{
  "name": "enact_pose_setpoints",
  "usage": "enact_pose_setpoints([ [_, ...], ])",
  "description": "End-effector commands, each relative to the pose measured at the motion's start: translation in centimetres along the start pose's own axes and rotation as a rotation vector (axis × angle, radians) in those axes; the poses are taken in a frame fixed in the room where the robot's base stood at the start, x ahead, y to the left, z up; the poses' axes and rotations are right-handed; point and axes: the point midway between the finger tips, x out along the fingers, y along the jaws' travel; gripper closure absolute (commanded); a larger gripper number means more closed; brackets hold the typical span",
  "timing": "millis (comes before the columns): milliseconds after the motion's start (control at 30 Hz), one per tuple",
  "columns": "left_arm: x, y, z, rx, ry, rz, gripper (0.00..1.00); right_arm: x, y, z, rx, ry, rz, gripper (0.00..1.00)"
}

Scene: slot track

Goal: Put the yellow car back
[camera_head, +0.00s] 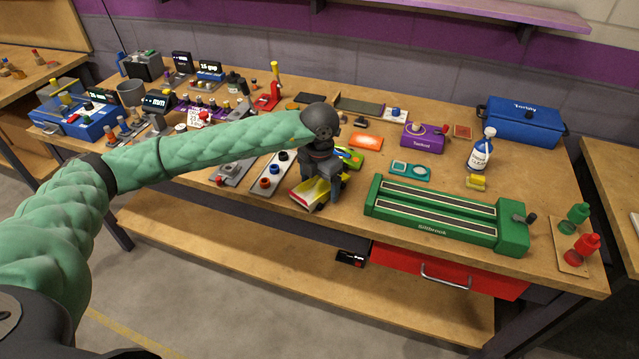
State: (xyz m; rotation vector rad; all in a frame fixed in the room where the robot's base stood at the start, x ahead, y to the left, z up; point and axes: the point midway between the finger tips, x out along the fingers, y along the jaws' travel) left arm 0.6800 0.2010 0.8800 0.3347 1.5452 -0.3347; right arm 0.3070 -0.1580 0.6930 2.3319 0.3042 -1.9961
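A small yellow block-like thing (476,181), perhaps the yellow car, lies on the bench just behind the green track unit. The green unit (512,232) has two long dark lanes and a dark knob at its right end. My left gripper (323,188) points down near the bench's front edge, left of the green unit. It is over or around a yellow, white and red thing (306,193). The fingers partly hide that thing, and I cannot tell whether they touch it. I see no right gripper.
A purple box (423,136), a white-and-blue bottle (481,150) and a blue case (523,122) stand behind the green unit. Red and green bottles (580,248) stand at the right front. Many small items crowd the left; some wood is bare around the yellow block.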

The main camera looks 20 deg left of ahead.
Motion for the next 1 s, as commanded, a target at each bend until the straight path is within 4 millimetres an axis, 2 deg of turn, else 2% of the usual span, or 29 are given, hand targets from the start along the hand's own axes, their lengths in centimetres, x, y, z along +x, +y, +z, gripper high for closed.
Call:
enact_pose_setpoints([
  [233, -0.5, 0.0, 0.0, 0.000, 0.000, 0.000, 0.17, -0.4, 0.0, 0.5, 0.000, -0.013, 0.003, 0.62],
  [267, -0.5, 0.0, 0.0, 0.000, -0.001, 0.000, 0.17, 0.1, 0.1, 0.7, 0.002, -0.018, 0.004, 0.62],
  [467, -3.5, 0.0, 0.1, 0.000, -0.004, 0.000, 0.17, 0.7, -0.4, 0.5, -0.006, 0.007, -0.011, 0.62],
  [700, -8.3, 0.0, 0.1, 0.001, -0.004, 0.001, 0.17, 3.1, -2.0, -0.6, -0.027, 0.068, -0.047, 0.62],
  [900, -11.1, 0.0, 0.1, 0.000, -0.002, 0.000, 0.17, 4.2, -2.7, -1.0, -0.034, 0.095, -0.065, 0.62],
  [1000, -11.8, 0.0, 0.0, 0.000, -0.001, 0.000, 0.17, 4.5, -3.0, -1.1, -0.036, 0.102, -0.070, 0.62],
])
